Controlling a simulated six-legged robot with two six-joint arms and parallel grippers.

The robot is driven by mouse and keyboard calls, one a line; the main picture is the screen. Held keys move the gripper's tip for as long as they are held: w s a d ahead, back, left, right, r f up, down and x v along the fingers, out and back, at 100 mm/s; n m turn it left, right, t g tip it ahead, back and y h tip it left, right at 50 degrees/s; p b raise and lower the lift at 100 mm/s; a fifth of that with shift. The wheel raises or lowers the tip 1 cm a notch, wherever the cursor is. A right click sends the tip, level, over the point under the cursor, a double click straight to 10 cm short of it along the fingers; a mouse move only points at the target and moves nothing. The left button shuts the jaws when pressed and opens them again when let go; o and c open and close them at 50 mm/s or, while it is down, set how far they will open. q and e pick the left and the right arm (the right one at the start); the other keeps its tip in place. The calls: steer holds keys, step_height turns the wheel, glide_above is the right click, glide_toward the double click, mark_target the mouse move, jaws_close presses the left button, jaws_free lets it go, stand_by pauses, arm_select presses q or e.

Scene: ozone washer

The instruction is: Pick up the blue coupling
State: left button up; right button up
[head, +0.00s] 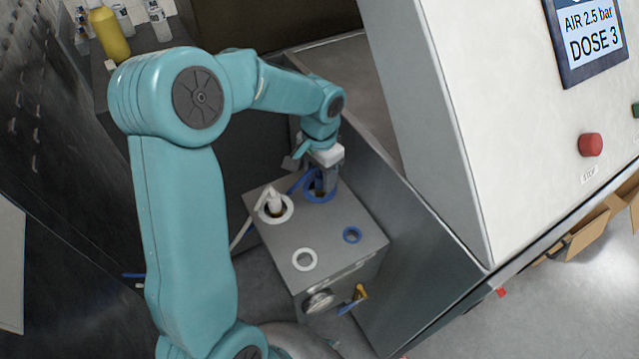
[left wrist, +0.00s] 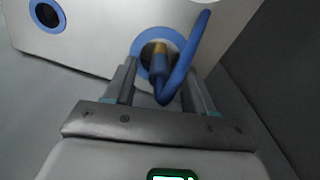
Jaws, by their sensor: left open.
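The blue coupling (left wrist: 172,72) with its blue hose sits at a blue-ringed port on the grey box (head: 330,244). In the head view the blue ring (head: 322,197) shows at the box's far corner, and my gripper partly hides the coupling. My left gripper (head: 318,188) is over this port. In the left wrist view its two fingers (left wrist: 160,85) are apart, one on each side of the coupling and hose. I cannot tell whether they touch it. A brass-coloured part shows inside the ring. My right gripper is not in view.
A white coupling (head: 274,203) with a white hose stands in a white-ringed port. An empty white ring (head: 304,259) and a smaller blue ring (head: 352,235) are on the box top. Metal bin walls (head: 415,245) stand close around; a yellow bottle (head: 108,33) is at the back left.

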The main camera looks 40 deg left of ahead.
arm_select(q)
steer(key=shift+w+a+f, duration=0.1)
steer(key=shift+w+f, duration=0.2)
steer(key=shift+f, duration=0.15)
steer(key=shift+s+r, duration=0.3)
steer(key=shift+s, duration=0.15)
steer(key=shift+s+d+r, duration=0.1)
steer(key=shift+s+d, duration=0.1)
steer(key=c, duration=0.4)
steer(key=shift+w, duration=0.2)
steer(key=c, duration=0.5)
steer(key=shift+w+a+f, duration=0.1)
steer(key=shift+w+f, duration=0.1)
steer(key=shift+f, duration=0.05)
jaws_close()
steer(key=shift+s, duration=0.15)
